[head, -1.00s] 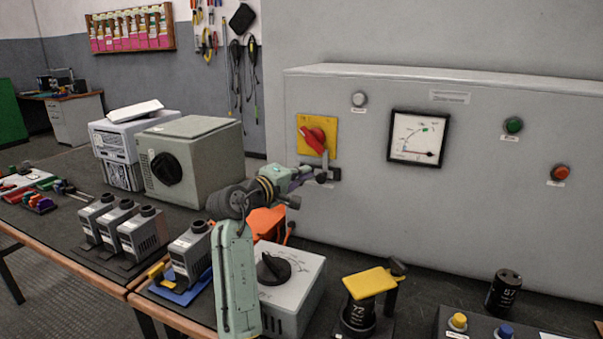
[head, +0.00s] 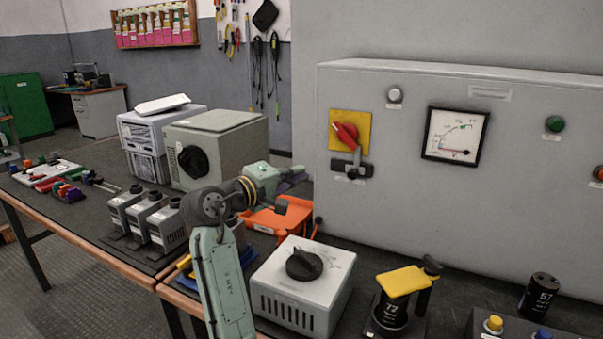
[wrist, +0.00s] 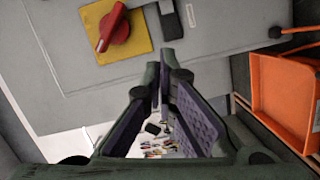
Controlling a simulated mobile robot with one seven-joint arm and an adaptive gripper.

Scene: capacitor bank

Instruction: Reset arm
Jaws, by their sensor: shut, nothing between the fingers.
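My gripper (wrist: 160,68) is shut and empty in the wrist view, its two fingertips together in the middle of the picture. In the head view, my gripper (head: 292,178) is small and partly hidden by my own arm, above the orange tray (head: 270,218). The red rotary switch (head: 345,136) on its yellow plate (head: 362,130) sits on the grey cabinet front, to the right of my gripper and apart from it. The switch also shows at the upper left of the wrist view (wrist: 112,28).
The grey cabinet (head: 400,210) stands along the right. A beige box (head: 225,140) and several grey units (head: 165,230) stand left.

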